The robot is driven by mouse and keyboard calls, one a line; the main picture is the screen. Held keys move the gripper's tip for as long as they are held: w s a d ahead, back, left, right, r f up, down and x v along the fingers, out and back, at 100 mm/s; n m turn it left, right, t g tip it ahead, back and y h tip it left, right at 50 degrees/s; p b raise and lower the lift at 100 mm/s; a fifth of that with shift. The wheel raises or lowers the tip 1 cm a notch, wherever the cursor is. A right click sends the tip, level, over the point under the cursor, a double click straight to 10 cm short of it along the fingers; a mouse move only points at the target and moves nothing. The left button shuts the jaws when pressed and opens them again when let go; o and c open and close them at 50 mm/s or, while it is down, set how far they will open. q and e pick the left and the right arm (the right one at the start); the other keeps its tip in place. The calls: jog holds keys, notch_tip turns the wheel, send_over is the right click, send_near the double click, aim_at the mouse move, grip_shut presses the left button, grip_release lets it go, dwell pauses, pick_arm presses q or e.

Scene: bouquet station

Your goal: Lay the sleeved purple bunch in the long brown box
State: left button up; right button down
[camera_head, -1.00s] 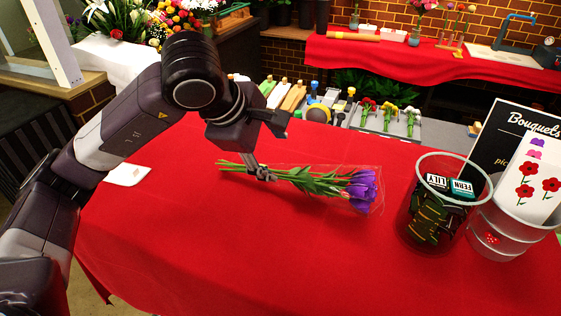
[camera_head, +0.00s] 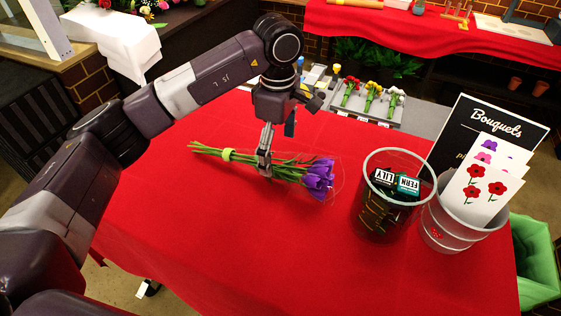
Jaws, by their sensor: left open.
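The purple bunch (camera_head: 318,180) lies on its side on the red-covered table, stems to the left and blooms to the right. A clear sleeve shows faintly around the blooms, and a light green band (camera_head: 227,154) circles the stems. My left gripper (camera_head: 265,168) points down at the middle of the bunch, close behind the blooms. It is open, its fingers at the stems and leaves; whether they touch is unclear. I do not see a long brown box in this view. My right gripper is out of view.
Clear tubs with labelled blocks (camera_head: 394,183) and flower cards (camera_head: 484,185) stand at the table's right, before a black Bouquets sign (camera_head: 470,125). A grey tray (camera_head: 345,112) with small flowers lies beyond the far edge. The red cloth (camera_head: 240,240) in front is bare.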

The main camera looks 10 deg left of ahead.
pick_arm(q)
jog(key=shift+s+f+p, duration=0.1)
jog(key=shift+f+p, duration=0.45)
jog(key=shift+f, duration=0.3)
jog(key=f+p, duration=0.1)
jog(key=f, duration=0.2)
jog(key=shift+d+f+p, duration=0.2)
jog(key=shift+f+p, duration=0.05)
jog(key=shift+p, duration=0.1)
jog(key=shift+f, duration=0.45)
jog(key=c, duration=0.8)
jog(key=shift+r, duration=0.1)
jog(key=c, duration=0.9)
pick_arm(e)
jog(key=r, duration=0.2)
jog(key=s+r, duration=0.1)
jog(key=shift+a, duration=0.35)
